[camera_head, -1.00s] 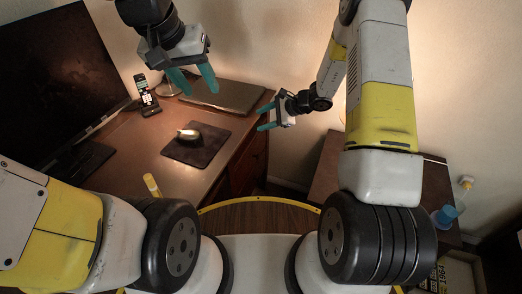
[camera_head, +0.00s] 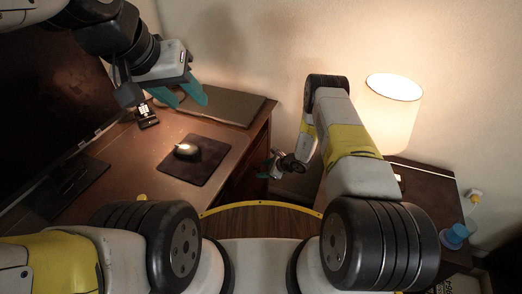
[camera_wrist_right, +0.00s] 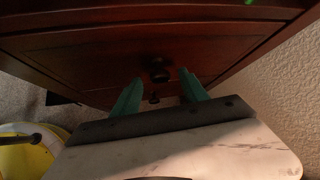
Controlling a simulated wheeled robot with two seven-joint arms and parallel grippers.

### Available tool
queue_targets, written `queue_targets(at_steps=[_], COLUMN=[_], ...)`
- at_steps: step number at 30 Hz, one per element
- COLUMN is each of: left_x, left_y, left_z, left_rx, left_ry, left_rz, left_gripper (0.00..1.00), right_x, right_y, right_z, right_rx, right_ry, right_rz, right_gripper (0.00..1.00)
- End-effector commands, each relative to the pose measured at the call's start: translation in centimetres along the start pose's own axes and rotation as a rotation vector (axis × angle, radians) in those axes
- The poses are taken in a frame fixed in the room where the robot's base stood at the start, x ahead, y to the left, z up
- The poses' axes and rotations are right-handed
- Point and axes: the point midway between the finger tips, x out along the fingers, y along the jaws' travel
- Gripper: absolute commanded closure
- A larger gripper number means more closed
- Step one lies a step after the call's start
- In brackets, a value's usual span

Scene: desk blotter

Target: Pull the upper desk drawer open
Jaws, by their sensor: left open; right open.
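The dark wood desk (camera_head: 170,195) has drawers in its right-hand front (camera_head: 243,182), mostly in shade in the head view. The drawer looks shut. My right gripper (camera_head: 266,171) is low beside the desk's drawer side. Its open teal fingers (camera_wrist_right: 160,92) point at the drawer front, with the knob between and beyond them; contact cannot be told. My left gripper (camera_head: 191,98) is open and empty above the desk's back.
Right of my right arm stand a lit lamp (camera_head: 390,105) and a dark side table (camera_head: 430,200) with a blue cup (camera_head: 455,236).

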Motion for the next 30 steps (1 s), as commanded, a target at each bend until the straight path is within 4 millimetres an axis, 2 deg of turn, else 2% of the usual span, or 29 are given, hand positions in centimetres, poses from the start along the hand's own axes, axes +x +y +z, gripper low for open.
queue_targets(at_steps=[3, 6, 14, 22, 30], left_x=[0.0, 0.0, 0.0, 0.0, 0.0], left_y=[0.0, 0.0, 0.0, 0.0, 0.0], left_z=[0.0, 0.0, 0.0, 0.0, 0.0], left_rx=[0.000, 0.000, 0.000, 0.000, 0.000], left_ry=[0.000, 0.000, 0.000, 0.000, 0.000], left_rz=[0.000, 0.000, 0.000, 0.000, 0.000], left_gripper=[0.55, 0.55, 0.55, 0.55, 0.55], right_x=[1.3, 1.8, 1.9, 1.9, 1.8], right_y=[0.1, 0.0, 0.0, 0.0, 0.0], right_z=[0.0, 0.0, 0.0, 0.0, 0.1], right_rx=[-0.002, -0.001, 0.000, -0.001, -0.001], right_ry=[0.000, 0.000, 0.000, 0.000, 0.000], right_rz=[0.001, 0.000, 0.000, 0.000, 0.000], right_gripper=[0.48, 0.48, 0.48, 1.00, 1.00])
